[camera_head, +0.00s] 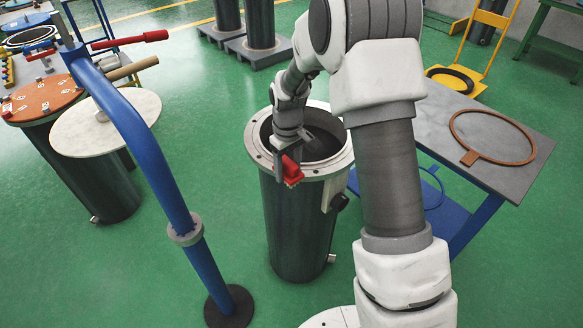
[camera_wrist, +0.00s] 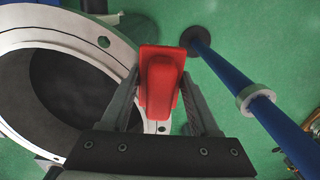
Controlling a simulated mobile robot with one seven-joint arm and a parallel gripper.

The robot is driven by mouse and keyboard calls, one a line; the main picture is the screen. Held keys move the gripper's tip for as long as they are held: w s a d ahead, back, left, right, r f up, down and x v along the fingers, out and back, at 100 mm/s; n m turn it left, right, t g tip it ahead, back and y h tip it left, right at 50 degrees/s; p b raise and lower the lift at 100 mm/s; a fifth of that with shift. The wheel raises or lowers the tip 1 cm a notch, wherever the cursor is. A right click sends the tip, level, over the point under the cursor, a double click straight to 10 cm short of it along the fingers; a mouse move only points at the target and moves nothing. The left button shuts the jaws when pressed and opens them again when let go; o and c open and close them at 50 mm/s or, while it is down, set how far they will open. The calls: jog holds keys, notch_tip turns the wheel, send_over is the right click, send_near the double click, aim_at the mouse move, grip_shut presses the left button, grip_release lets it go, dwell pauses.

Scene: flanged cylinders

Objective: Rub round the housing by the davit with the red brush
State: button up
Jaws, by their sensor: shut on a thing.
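The open housing (camera_head: 300,225) is a dark upright cylinder with a pale bolted flange ring at its top and a dark hollow inside. Its flange (camera_wrist: 72,32) fills the left of the wrist view. The blue davit (camera_head: 150,165) stands left of it on a dark round foot; its post (camera_wrist: 270,105) also shows in the wrist view. My gripper (camera_head: 289,160) is shut on the red brush (camera_head: 292,169), at the flange's near left edge. The brush (camera_wrist: 161,82) sits between the fingers in the wrist view. I cannot tell whether it touches the flange.
A pale round plate (camera_head: 105,122) lies below the davit's upper part, beside an orange-topped drum (camera_head: 40,98). A grey-topped table (camera_head: 440,125) with a brown ring (camera_head: 530,150) stands close on the right. Green floor is clear around the davit's foot.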

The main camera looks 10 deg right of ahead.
jog(key=shift+w+a, duration=0.1)
jog(key=shift+a, duration=0.3)
jog(key=shift+a+r+p, duration=0.1)
jog(key=shift+r+p, duration=2.5)
jog(key=shift+r, duration=1.6)
